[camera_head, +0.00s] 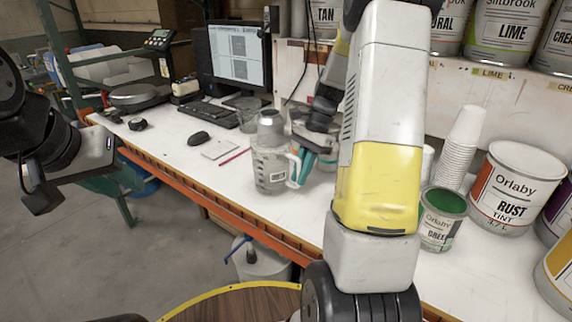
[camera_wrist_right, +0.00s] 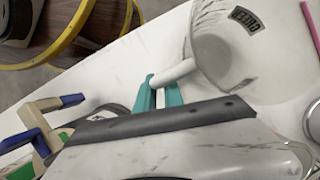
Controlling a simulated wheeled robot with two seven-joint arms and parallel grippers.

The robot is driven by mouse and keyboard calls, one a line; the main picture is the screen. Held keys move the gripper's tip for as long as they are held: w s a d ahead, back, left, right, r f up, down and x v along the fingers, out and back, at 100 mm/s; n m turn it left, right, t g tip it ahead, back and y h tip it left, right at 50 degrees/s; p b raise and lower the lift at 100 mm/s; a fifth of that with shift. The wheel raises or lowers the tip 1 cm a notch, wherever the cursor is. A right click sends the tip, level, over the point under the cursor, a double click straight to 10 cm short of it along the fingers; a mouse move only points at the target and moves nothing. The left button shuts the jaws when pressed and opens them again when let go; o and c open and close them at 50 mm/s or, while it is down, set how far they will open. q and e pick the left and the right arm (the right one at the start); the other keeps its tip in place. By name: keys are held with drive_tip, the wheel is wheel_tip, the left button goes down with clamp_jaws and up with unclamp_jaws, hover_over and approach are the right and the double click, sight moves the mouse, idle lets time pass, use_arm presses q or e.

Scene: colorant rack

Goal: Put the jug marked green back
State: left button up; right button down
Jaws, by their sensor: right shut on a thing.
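A clear, stained measuring jug (camera_head: 271,170) with a white handle is at the middle of the white worktop in the head view. In the right wrist view the jug (camera_wrist_right: 225,60) shows a small dark label, too unclear to read surely. My right gripper (camera_head: 303,168) has teal fingers shut on the jug's handle, from its right side. The fingers also show around the handle in the right wrist view (camera_wrist_right: 160,92). I cannot tell whether the jug's base touches the worktop. My left gripper (camera_head: 103,146) is at the left, away from the jug; its jaws are unclear.
A second clear jug (camera_head: 248,112) stands behind. A monitor (camera_head: 238,55), keyboard (camera_head: 218,110) and mouse (camera_head: 199,138) are at the back left. An open green paint can (camera_head: 439,225), stacked white cups (camera_head: 462,145) and a Rust can (camera_head: 510,190) stand right.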

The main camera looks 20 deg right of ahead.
drive_tip(key=shift+f, duration=0.15)
drive_tip(key=c, duration=1.5)
unclamp_jaws()
drive_tip(key=shift+o, duration=0.2)
drive_tip(key=v, duration=1.2)
drive_tip(key=s+a+r+n+t+h, duration=0.1)
drive_tip(key=s+a+r+n+t, duration=0.2)
drive_tip(key=s+a+n, duration=0.3)
drive_tip(key=s+a+r+n+t+h, duration=0.1)
drive_tip(key=s+a+r+n+t, duration=0.2)
drive_tip(key=s, duration=1)
drive_tip(key=a+n+t, duration=0.2)
drive_tip(key=a+n, duration=0.2)
drive_tip(key=shift+n, duration=0.4)
drive_tip(key=shift+a, duration=0.1)
